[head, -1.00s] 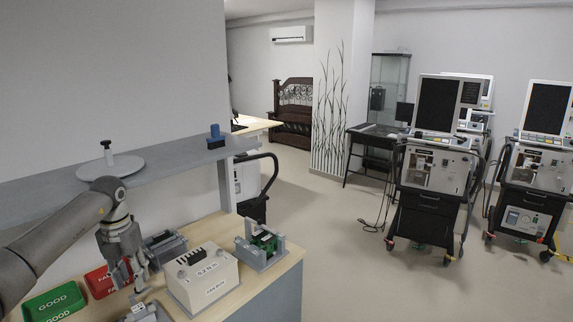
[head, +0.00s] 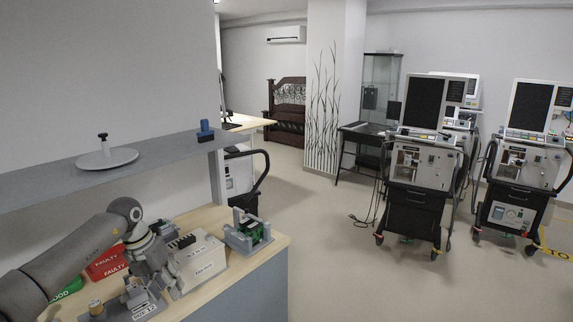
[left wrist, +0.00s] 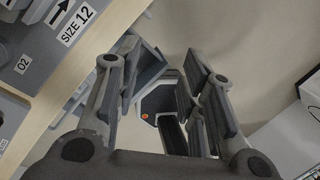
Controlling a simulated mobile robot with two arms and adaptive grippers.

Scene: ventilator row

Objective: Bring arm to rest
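My left arm comes in from the left over the wooden bench (head: 203,216). My left gripper (head: 167,284) hangs near the bench's front, overlapping the white tester box (head: 203,262) in the head view; I cannot tell its exact height. In the left wrist view the left gripper (left wrist: 160,95) has its fingers spread apart, with nothing held between them. A grey fixture with a "SIZE 12" label (left wrist: 76,24) lies beside the fingers at the upper left there. My right gripper is in neither view.
A red FAULTY bin (head: 107,262) and a partly hidden green bin (head: 68,288) sit behind my arm. A grey holder with a green board (head: 247,235) is at the bench's right end. A shelf (head: 60,185) runs above. Floor to the right is open before the ventilators (head: 425,165).

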